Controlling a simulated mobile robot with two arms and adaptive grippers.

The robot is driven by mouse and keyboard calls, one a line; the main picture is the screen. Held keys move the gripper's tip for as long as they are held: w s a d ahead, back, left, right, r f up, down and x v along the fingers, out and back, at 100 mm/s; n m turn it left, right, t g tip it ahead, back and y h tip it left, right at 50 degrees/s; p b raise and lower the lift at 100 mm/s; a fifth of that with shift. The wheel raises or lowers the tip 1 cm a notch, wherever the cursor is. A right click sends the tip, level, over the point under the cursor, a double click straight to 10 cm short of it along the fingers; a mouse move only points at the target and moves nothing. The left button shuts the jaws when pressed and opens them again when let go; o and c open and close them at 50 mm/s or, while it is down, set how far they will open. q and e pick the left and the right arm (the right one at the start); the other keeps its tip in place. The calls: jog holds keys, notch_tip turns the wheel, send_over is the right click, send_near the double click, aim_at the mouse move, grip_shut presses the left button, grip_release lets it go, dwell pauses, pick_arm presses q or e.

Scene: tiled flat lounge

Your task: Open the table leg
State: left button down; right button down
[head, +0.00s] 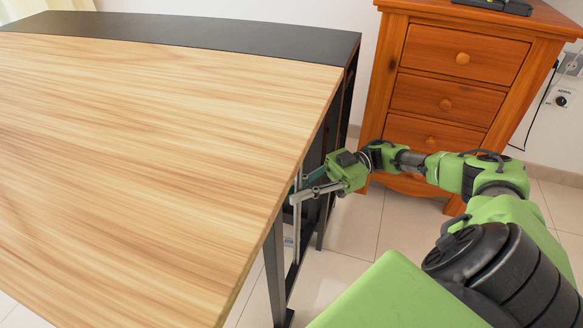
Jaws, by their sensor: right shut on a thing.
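A table with a light wood-grain top (150,130) fills the left and middle of the head view. Its black table leg (274,272) stands under the right edge, with a foot bar on the floor, and more dark frame parts show behind it. My right gripper (300,190) is beside that edge, just below the top, and is shut on part of the dark leg frame. The tabletop edge and the gripper itself hide the exact contact. My left gripper is not in view.
A dark panel (200,32) runs along the far side of the table. An orange-brown wooden drawer cabinet (446,85) stands behind my right arm. A wall socket with a cable is at the far right. Tiled floor (352,232) is clear between table and cabinet.

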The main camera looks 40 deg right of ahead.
jog(key=shift+s+d, duration=0.1)
dwell(0.3)
jog(key=c, duration=2.3)
grip_release()
jog(key=shift+c, duration=0.2)
jog(key=shift+s+d, duration=0.1)
jog(key=shift+d, duration=0.1)
jog(key=s+d, duration=0.1)
jog(key=d, duration=0.6)
jog(key=shift+s+d, duration=0.15)
jog(key=shift+s, duration=0.05)
